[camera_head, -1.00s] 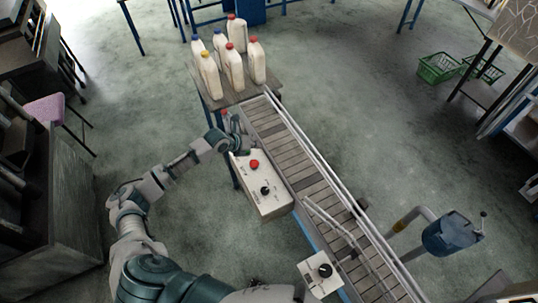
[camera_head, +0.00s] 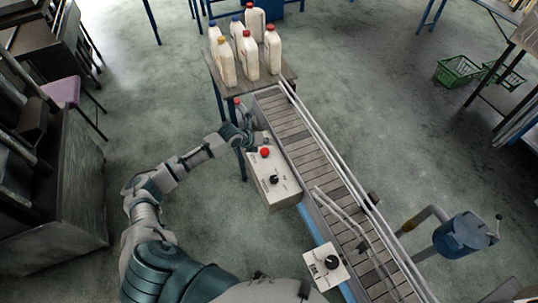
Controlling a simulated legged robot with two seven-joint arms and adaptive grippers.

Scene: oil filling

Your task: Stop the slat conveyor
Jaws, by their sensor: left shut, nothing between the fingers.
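The slat conveyor (camera_head: 322,168) runs from the small table at the back down to the lower right, with metal side rails. A control box (camera_head: 276,184) with a red button (camera_head: 265,153) and a black knob (camera_head: 274,179) is at its left side. My left gripper (camera_head: 264,140) is shut and empty, just behind the red button at the box's far end. I cannot tell whether it touches the box. A second, smaller box with a black knob (camera_head: 331,262) sits nearer to me. My right gripper is not in view.
Several white jugs with coloured caps (camera_head: 250,55) stand on the small table (camera_head: 283,74) at the conveyor's far end. A blue device (camera_head: 461,235) is at the lower right. Green baskets (camera_head: 458,71) lie on the floor at the right. Dark furniture (camera_head: 50,190) is at the left.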

